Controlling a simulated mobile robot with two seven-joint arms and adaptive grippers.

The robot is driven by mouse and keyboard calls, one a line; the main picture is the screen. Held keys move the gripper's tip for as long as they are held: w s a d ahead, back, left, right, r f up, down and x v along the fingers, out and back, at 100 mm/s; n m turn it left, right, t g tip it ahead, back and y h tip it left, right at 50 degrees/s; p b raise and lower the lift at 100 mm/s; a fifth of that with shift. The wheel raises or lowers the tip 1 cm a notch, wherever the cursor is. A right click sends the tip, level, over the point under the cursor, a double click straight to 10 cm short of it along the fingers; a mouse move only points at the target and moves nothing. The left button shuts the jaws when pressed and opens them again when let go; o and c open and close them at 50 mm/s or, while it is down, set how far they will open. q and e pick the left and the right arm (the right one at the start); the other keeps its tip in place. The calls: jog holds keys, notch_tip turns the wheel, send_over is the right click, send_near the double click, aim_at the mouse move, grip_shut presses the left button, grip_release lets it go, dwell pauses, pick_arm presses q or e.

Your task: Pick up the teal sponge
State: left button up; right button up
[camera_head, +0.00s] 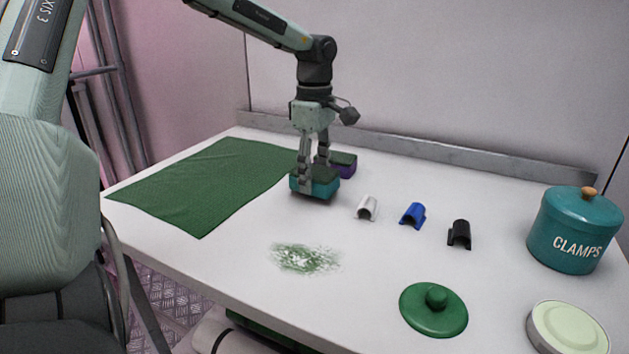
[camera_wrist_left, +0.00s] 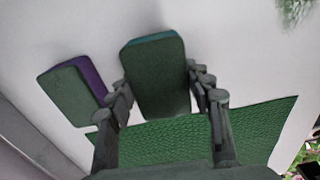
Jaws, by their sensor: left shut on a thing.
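The teal sponge (camera_head: 318,188) has a dark green top layer and is at the back middle of the white table, beside the green cloth. My left gripper (camera_head: 314,176) points down and is shut on it, one finger on each side. In the left wrist view the sponge (camera_wrist_left: 157,75) sits between the fingertips of the left gripper (camera_wrist_left: 160,92), its dark green face toward the camera. I cannot tell whether the sponge touches the table. My right gripper is not in view.
A purple sponge (camera_head: 343,168) stands close behind the teal one. White (camera_head: 367,208), blue (camera_head: 412,215) and black (camera_head: 459,235) clips lie to the right. A green smear (camera_head: 304,258), a green lid (camera_head: 433,310) and a teal clamps pot (camera_head: 574,232) are on the table. The green cloth (camera_head: 205,185) lies left.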

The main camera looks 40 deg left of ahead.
pick_arm(q)
jog(key=r, duration=0.3)
jog(key=shift+s+a, duration=0.2)
jog(key=shift+s, duration=0.15)
jog(key=s+a+r+b, duration=0.1)
jog(key=s+a+r, duration=0.4)
jog(key=s, duration=0.4)
jog(key=shift+s+a+r, duration=0.2)
jog(key=shift+s+r, duration=0.05)
jog(key=shift+r, duration=0.45)
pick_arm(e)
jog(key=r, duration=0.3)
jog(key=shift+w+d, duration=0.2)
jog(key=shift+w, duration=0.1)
